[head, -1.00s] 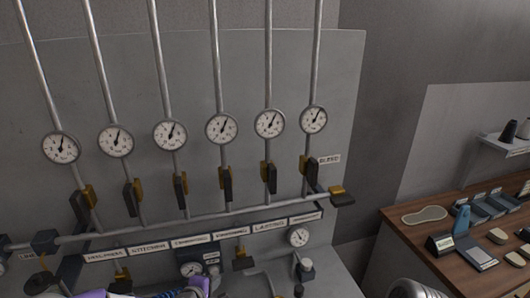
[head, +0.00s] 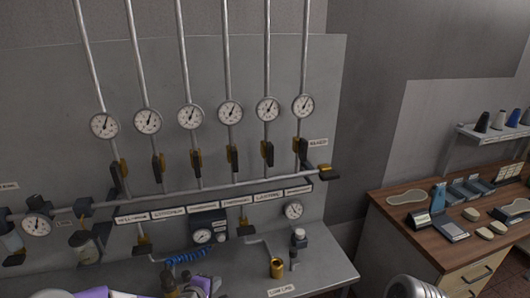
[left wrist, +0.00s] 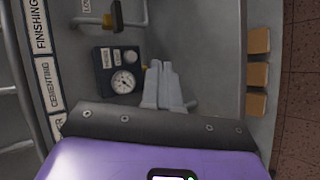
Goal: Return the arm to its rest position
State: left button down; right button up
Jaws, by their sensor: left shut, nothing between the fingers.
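My left arm shows only in part at the bottom edge of the head view, as purple and grey pieces (head: 95,293) low in front of the bench. In the left wrist view the grey fingers of my left gripper (left wrist: 160,72) are together, with nothing held between them. They point toward the panel and bench area, beside a small gauge box (left wrist: 120,72). A rounded silver part (head: 410,288) at the bottom right of the head view seems to be mine. My right gripper does not show.
A grey wall panel holds pipes, several gauges (head: 230,112) and a valve manifold (head: 220,190). A grey bench (head: 325,268) below carries a brass cup (head: 277,267) and a blue coiled hose (head: 187,257). A wooden worktable (head: 395,215) stands at the right.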

pick_arm(q)
jog(key=s+d+f+m+g+b, duration=0.2)
jog(key=s+f+m+g+b, duration=0.1)
jog(key=f, duration=1)
jog(key=s+d+f+m+g+b, duration=0.1)
jog(key=s+f+m+g+b, duration=0.2)
jog(key=s+f, duration=0.7)
jog(key=s+d+f+m+g+b, duration=0.2)
jog(key=s+f+m, duration=0.4)
jog(key=s+f, duration=0.4)
jog(key=shift+s+d+m+g+h+b, duration=0.3)
jog(key=shift+s+g+b, duration=0.3)
jog(key=shift+g, duration=0.5)
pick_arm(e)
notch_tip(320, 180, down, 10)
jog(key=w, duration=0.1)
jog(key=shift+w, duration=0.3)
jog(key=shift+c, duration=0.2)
